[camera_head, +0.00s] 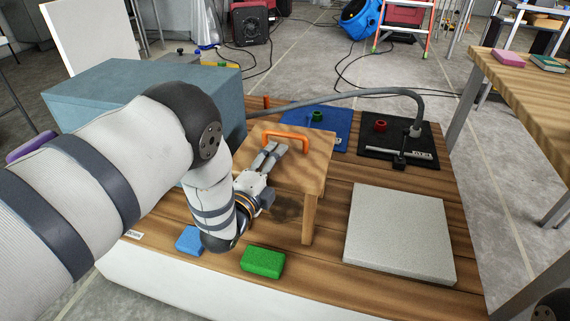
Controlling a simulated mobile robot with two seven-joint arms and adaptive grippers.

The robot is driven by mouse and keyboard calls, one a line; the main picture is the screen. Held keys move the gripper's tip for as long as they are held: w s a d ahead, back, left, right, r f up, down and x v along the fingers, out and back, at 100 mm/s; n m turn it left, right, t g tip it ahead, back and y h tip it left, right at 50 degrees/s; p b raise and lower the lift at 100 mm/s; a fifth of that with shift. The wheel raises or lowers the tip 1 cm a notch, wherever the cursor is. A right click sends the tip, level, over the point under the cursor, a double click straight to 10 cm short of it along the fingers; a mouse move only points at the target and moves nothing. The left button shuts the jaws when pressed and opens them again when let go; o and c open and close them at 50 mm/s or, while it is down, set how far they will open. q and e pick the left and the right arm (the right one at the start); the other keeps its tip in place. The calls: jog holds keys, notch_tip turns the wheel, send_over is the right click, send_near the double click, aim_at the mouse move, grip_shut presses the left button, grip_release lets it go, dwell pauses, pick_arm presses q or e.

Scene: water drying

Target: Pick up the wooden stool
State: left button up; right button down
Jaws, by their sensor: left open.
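The wooden stool (318,165) stands upright on the wooden platform (318,261) in the middle of the view. An orange handle (287,137) arches over its top. My left gripper (274,152) is open at the stool's left side, with its fingers reaching over the top close to the handle. I cannot tell whether the fingers touch the stool or the handle. My left arm and gripper hide the stool's left part. My right gripper is not in view.
A green sponge (263,262) and a blue sponge (189,240) lie in front of the stool. A grey slab (399,233) lies to the right. Behind are a blue mat (335,119) and a black mat (425,138) with a hose. A blue-grey box (110,88) stands at left.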

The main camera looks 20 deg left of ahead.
pick_arm(q)
grip_shut()
jog(key=shift+r, duration=0.25)
